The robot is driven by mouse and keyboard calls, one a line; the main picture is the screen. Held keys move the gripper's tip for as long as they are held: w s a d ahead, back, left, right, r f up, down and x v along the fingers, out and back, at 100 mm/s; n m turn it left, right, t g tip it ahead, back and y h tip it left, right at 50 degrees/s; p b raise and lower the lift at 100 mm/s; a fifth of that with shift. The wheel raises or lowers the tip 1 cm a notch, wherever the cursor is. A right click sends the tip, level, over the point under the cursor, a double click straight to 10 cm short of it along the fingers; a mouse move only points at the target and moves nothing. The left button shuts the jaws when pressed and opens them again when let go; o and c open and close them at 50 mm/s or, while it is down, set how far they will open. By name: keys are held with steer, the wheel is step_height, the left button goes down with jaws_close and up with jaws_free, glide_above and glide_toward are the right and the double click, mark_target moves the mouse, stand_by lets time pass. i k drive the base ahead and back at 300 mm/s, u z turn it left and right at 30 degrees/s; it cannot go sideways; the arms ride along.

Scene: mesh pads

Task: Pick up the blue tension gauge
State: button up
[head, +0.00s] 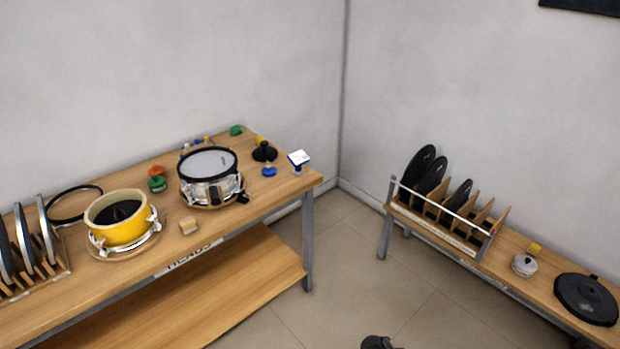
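A small blue round object (269,171), which looks like the blue tension gauge, lies on the wooden bench top near its right end. It sits in front of a black knob-shaped object (265,152) and to the left of a small white card stand (298,158) with a blue part. It is too small to make out a dial. My gripper's fingers do not show. A dark rounded shape (378,342) at the bottom edge is cut off, and I cannot tell what it is.
A low bench on the right carries a rack (440,228) of black pads.

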mark_target(298, 158)
steer(key=z, duration=0.25)
steer(key=k, duration=0.6)
steer(key=u, duration=1.6)
steer(key=i, duration=1.35)
